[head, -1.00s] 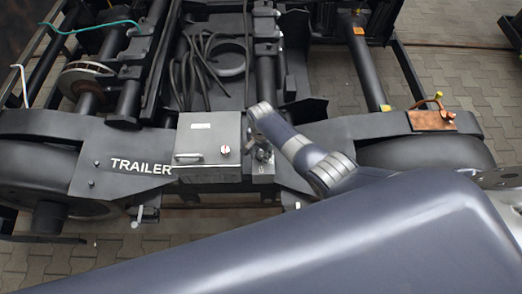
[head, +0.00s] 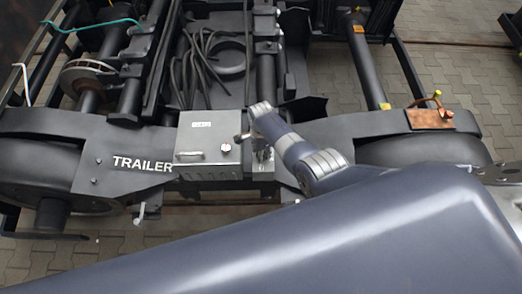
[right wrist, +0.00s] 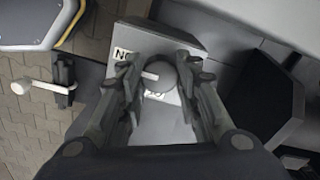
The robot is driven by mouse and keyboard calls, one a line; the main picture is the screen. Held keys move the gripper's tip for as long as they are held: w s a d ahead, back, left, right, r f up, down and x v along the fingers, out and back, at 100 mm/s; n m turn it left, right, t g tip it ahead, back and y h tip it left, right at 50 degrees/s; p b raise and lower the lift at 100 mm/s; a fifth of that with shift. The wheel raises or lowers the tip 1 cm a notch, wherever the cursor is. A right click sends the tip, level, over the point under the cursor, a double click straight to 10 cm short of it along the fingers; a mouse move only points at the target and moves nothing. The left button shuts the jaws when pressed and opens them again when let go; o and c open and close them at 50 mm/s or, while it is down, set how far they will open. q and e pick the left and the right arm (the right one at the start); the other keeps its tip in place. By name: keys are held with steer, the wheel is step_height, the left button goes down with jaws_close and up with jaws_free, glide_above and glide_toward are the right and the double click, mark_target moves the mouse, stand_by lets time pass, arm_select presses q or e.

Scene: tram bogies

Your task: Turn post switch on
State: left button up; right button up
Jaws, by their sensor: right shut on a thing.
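The post switch is a dark round knob (right wrist: 168,78) with a pale pointer, on the face of a small grey box (right wrist: 192,48) in the right wrist view. The pointer points left. A white label (right wrist: 124,55) beside it reads as "NO" in this view and is partly hidden by a finger; a second label (right wrist: 154,95) sits below the pointer. My right gripper (right wrist: 160,80) is shut on the knob, one finger on each side. In the head view the small post box (head: 262,165) is mostly covered by my right wrist. My left gripper is not in view.
A copper-coloured plate (head: 430,119) lies at the right. A white lever (right wrist: 40,87) shows in the wrist view.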

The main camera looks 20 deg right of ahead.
stand_by(0.3)
steer(key=o, duration=1.1)
steer(key=shift+c, duration=0.2)
steer(key=shift+r, duration=0.15)
step_height(320, 180, up, 12)
steer(key=shift+f, duration=0.2)
